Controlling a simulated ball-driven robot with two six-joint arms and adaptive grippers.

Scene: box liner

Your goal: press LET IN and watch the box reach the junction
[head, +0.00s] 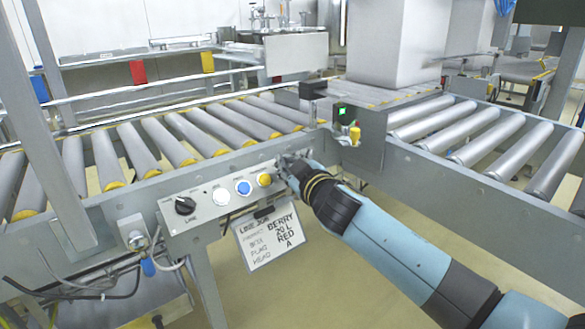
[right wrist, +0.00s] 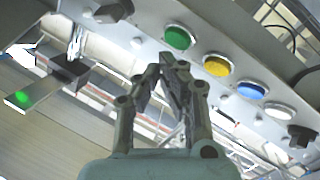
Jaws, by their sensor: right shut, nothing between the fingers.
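The control panel (head: 215,200) on the conveyor's front rail carries a white button (head: 221,196), a blue button (head: 243,187) and a yellow button (head: 265,180). The right wrist view also shows a green button (right wrist: 179,38); in the head view my right gripper covers that end of the panel. I cannot read which button is LET IN. My right gripper (head: 284,163) is shut and empty at the panel's right end. In the right wrist view its fingertips (right wrist: 174,60) are just below the green button; I cannot tell if they touch. No box is clearly identifiable. My left gripper is out of view.
A black selector knob (head: 185,205) sits at the panel's left end. Grey rollers (head: 165,143) and silver rollers (head: 478,140) flank the junction. A green lamp (head: 342,111) is lit beside it. A tall pale block (head: 393,40) stands behind.

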